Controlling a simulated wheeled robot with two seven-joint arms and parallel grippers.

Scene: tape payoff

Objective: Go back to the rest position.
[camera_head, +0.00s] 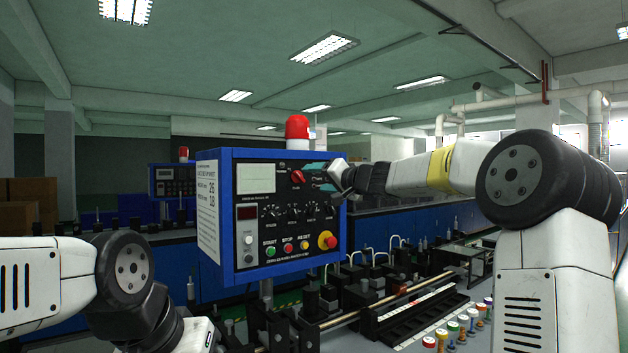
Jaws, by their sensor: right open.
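My right arm reaches in from the right, and its gripper (339,178) is at the upper right edge of a blue control box.
A red beacon (297,128) stands on top of the box. Below is a machine bed with a long metal rail (380,306) and black blocks. Several coloured-capped spools (453,327) stand at the lower right. Blue machines line the back.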

